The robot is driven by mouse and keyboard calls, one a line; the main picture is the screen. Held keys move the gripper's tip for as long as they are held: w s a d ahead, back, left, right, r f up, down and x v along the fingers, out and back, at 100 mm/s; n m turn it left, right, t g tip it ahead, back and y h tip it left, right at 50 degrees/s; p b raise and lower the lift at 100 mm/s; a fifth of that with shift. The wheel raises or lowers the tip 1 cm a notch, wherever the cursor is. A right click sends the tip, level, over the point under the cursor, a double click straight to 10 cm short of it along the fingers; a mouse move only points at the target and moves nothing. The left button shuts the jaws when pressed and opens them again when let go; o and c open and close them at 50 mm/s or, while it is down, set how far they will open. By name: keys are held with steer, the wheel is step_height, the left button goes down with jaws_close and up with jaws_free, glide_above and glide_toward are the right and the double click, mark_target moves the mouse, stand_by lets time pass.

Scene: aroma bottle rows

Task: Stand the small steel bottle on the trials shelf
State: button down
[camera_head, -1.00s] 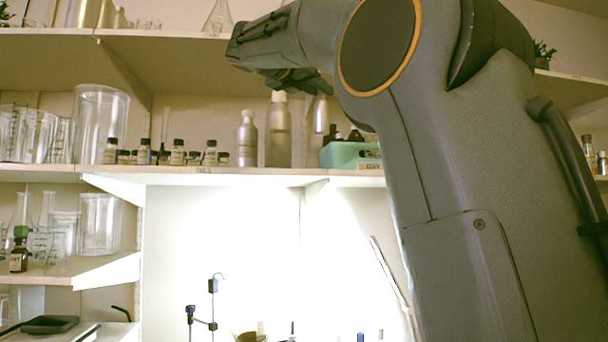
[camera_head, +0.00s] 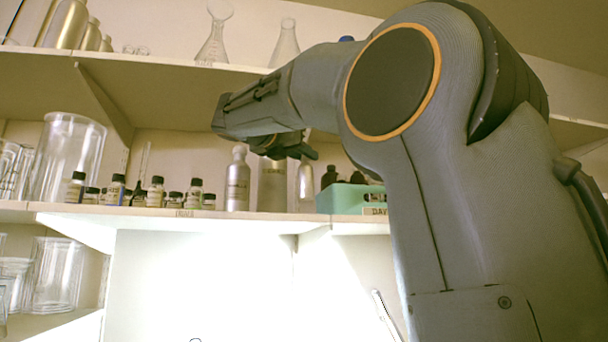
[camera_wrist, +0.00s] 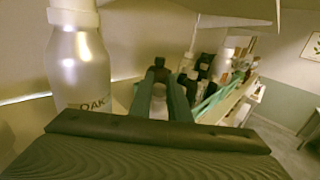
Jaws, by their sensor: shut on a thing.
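The small steel bottle (camera_head: 305,186) hangs upright below the tips of my gripper (camera_head: 300,153), which is shut on its top. Its base is about level with the bases of the bottles beside it; I cannot tell whether it touches the shelf. The trials shelf (camera_head: 140,214) has a small label on its front edge.
A grey bottle (camera_head: 237,182) and a taller bottle (camera_head: 271,188) stand just left of the held bottle. A teal tray (camera_head: 338,201) with dark bottles is close on the right. Small vials stand farther left. In the wrist view, a pale bottle marked OAK (camera_wrist: 82,72) is at left.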

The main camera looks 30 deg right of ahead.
mark_target(301, 167)
steer(key=shift+f, duration=2)
steer(key=c, duration=1.7)
jaws_free()
steer(key=shift+o, duration=0.2)
steer(key=b+v, duration=0.2)
steer(key=v, duration=1)
steer(key=shift+b, duration=0.4)
